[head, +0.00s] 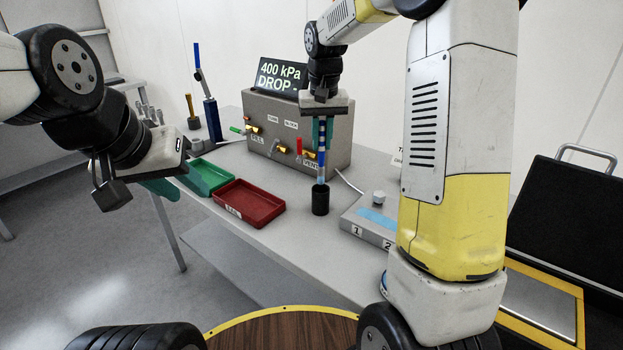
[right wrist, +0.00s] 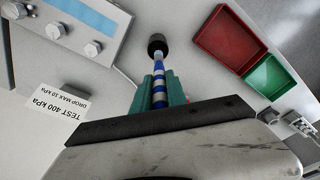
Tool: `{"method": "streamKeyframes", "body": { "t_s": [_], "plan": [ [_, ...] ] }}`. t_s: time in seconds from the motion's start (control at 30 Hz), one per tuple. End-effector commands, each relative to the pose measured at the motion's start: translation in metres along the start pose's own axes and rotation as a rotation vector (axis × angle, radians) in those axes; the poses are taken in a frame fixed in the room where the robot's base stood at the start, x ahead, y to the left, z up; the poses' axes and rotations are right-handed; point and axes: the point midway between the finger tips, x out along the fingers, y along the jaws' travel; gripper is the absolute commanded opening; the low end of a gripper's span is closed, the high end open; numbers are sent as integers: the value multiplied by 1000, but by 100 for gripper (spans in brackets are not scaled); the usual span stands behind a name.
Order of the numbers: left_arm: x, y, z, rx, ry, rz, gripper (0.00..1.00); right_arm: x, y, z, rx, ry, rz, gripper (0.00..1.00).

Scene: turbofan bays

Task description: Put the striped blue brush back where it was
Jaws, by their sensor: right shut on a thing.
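The striped blue brush (right wrist: 159,92) has a handle banded in blue and white. In the head view its shaft (head: 321,172) hangs upright below my right gripper (head: 322,140). The right gripper's teal fingers (right wrist: 158,88) are shut on it. The brush's lower end meets the mouth of a small black cup (head: 320,200) on the bench; how deep it sits is unclear. The cup also shows in the right wrist view (right wrist: 156,42). My left gripper (head: 160,188) is in the air left of the bench, away from the brush; its finger gap is hidden.
A red tray (head: 247,221) and a green tray (head: 230,181) lie left of the cup. A grey box with valves (head: 340,140) stands behind it, its display reading "400 kPa DROP". A numbered grey panel (head: 352,227) lies right. A yellow-handled tool (head: 190,104) stands farther back left.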

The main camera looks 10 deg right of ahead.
Motion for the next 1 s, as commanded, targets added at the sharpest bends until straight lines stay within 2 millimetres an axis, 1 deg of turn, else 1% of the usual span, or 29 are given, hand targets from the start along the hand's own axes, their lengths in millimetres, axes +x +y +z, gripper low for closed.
{"method": "streamKeyframes", "body": {
  "t_s": [0.03, 0.1, 0.2, 0.43, 0.6, 0.67, 1.0],
  "plan": [
    [0, 0, 0, 0, 0, 0, 36, 11, 1, 3, 0, -6, 1, 0],
    [0, 0, 0, 0, 0, 0, 36, 25, 0, 4, 0, -6, 1, 0],
    [0, 0, 0, 0, 0, 0, 36, 41, 0, 6, 0, -5, 1, 0],
    [0, 0, 0, 0, 0, 0, 36, 60, 0, 8, 0, -4, 0, 0],
    [0, 0, 0, 0, 0, 0, 36, 84, 0, 11, -1, -5, 1, 0],
    [0, 0, 0, 0, 0, 0, 36, 88, 0, 12, -1, -4, 1, 0],
    [0, 0, 0, 0, 0, 0, 36, 91, 0, 12, 0, -2, 0, 0]
  ]
}}
